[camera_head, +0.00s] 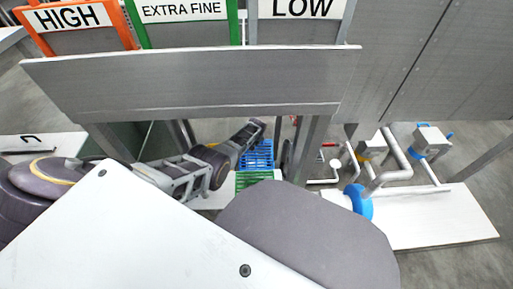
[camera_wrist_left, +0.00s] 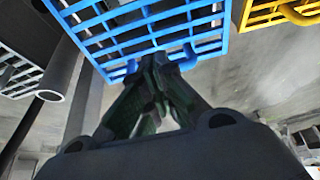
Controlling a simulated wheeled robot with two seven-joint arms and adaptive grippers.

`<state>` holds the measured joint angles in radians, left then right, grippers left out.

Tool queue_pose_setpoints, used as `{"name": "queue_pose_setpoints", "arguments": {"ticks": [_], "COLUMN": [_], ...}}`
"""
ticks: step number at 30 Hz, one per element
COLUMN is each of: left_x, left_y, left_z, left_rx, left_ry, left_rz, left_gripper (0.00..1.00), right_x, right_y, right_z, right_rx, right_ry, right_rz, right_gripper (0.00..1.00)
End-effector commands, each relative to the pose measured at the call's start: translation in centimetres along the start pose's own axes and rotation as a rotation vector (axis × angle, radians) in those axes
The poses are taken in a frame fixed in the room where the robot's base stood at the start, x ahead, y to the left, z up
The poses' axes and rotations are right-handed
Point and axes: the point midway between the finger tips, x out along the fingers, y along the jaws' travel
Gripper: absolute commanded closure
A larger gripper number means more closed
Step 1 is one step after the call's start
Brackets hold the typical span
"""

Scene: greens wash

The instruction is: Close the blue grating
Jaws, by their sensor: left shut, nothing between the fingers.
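The blue grating (camera_wrist_left: 135,30) is a barred panel that fills the upper middle of the left wrist view. In the head view it is small, under the grey metal panel (camera_head: 258,153). My left gripper (camera_wrist_left: 155,65) is shut with nothing in it. Its fingertips are at the lower edge of the blue grating, close to a blue handle loop; I cannot tell whether they touch. In the head view my left gripper (camera_head: 258,127) reaches in beside the grating. My right gripper does not show.
A green grating (camera_head: 254,180) sits just in front of the blue one. A yellow grating (camera_wrist_left: 275,12) and a grey grating (camera_wrist_left: 18,72) flank it in the wrist view. A grey panel (camera_head: 200,82) hangs above. Pipes with a blue ring (camera_head: 358,200) stand at right on a white base.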

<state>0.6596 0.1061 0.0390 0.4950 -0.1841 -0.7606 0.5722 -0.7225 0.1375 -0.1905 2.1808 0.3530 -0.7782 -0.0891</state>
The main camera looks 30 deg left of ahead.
Motion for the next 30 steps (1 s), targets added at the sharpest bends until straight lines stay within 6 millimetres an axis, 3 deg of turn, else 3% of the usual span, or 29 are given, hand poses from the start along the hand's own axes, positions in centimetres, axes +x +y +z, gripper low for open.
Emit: {"name": "queue_pose_setpoints", "arguments": {"ticks": [30], "left_x": [0.84], "left_y": [-0.08], "left_z": [0.15], "left_rx": [0.001], "left_ry": [-0.005], "left_rz": [-0.002], "left_gripper": [1.0], "right_x": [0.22], "right_y": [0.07], "right_z": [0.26], "right_rx": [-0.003], "right_ry": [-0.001], "right_rz": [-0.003], "right_gripper": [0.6]}}
